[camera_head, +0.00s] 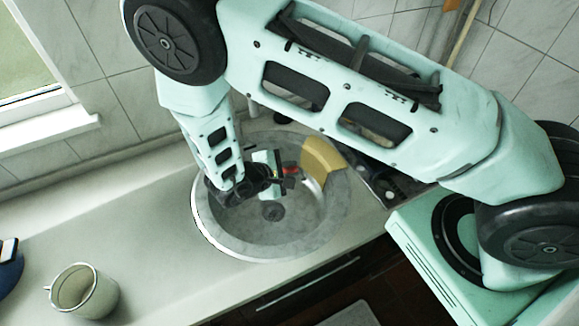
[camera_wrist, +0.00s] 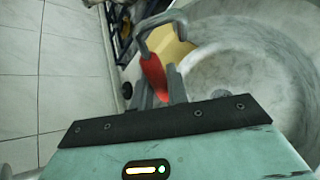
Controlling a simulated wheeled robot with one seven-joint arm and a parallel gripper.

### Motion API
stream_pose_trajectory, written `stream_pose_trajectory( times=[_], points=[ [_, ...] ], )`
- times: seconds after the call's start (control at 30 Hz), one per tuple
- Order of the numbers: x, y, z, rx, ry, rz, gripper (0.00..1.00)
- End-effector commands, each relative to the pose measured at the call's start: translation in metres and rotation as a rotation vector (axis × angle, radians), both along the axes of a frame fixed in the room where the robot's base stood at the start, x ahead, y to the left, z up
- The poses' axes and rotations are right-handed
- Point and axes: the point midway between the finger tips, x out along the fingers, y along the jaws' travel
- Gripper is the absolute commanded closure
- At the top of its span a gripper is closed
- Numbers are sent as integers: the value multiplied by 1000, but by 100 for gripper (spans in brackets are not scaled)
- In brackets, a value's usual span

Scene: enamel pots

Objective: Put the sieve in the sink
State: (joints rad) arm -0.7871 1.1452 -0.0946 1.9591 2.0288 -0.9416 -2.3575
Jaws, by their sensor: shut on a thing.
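The sink (camera_head: 222,244) is a round grey basin set in the counter; its marbled bowl fills the right of the wrist view (camera_wrist: 235,75). My gripper (camera_head: 287,175) is over the basin, pointing to the right. Its jaws are shut on a red grip that I take for the sieve's handle (camera_wrist: 153,75). A grey metal bracket runs on from the grip. A pale yellow curved part (camera_head: 323,158), which looks like the sieve's body, is over the right side of the basin. I cannot tell whether it touches the sink, and its inside is hidden.
A pale enamel mug (camera_head: 84,291) stands on the counter at the lower left, with a dark blue item (camera_head: 8,270) at the left edge. The tiled wall is close behind.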

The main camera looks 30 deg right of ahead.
Motion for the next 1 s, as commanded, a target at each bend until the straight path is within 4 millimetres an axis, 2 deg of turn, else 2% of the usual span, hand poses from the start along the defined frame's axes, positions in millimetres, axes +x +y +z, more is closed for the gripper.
stream_pose_trajectory(
  times=[0.03,0.4,0.77,0.8,0.9,1.0],
  points=[
    [0,0,-9,0,0,2,100],
    [0,0,-50,-1,-1,3,100],
    [0,0,-53,-1,-1,2,100],
    [0,0,-53,-1,-1,2,81],
    [1,0,-53,-1,-1,2,59],
    [1,0,-53,-1,-1,2,59]
  ],
)
